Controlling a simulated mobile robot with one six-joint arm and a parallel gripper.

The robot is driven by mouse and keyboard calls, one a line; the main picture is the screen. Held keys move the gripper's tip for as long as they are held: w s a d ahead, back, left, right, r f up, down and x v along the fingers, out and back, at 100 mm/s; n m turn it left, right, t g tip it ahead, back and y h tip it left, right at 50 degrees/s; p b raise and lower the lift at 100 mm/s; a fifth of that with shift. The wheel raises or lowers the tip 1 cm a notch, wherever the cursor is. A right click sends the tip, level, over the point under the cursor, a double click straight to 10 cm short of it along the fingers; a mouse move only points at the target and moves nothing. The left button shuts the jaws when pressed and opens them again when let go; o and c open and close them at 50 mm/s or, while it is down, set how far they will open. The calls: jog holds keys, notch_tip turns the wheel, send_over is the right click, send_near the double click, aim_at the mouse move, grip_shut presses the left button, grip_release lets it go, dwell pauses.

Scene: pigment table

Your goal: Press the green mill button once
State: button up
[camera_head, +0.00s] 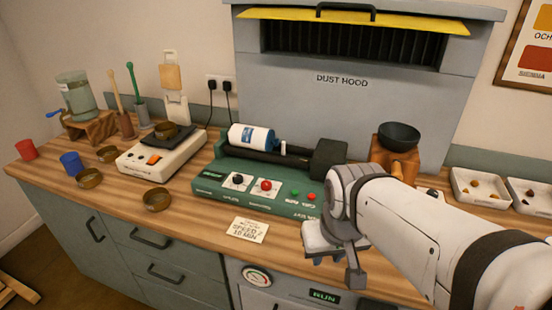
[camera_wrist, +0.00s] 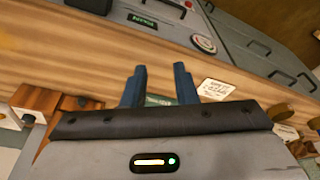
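The green mill (camera_head: 215,190) stands on the wooden worktop in the head view, with a blue-and-white cylinder lying on top. On its front panel are a black knob (camera_head: 237,179), a red knob (camera_head: 265,185), a small green button (camera_head: 295,194) and a small red button (camera_head: 310,196). My gripper (camera_head: 336,262) hangs to the right of and nearer than these buttons, apart from them in the picture. In the wrist view my gripper (camera_wrist: 159,68) has its two blue fingers apart with nothing held between them. The green button is not visible there.
A paper note (camera_head: 248,229) lies before the mill. A white device (camera_head: 150,165) and several brown bowls stand left. A dark bowl on a wooden stand (camera_head: 398,138) and white trays (camera_head: 480,190) are right. The grey dust hood (camera_head: 340,105) rises behind.

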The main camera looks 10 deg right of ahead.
grip_shut()
dwell(1.2)
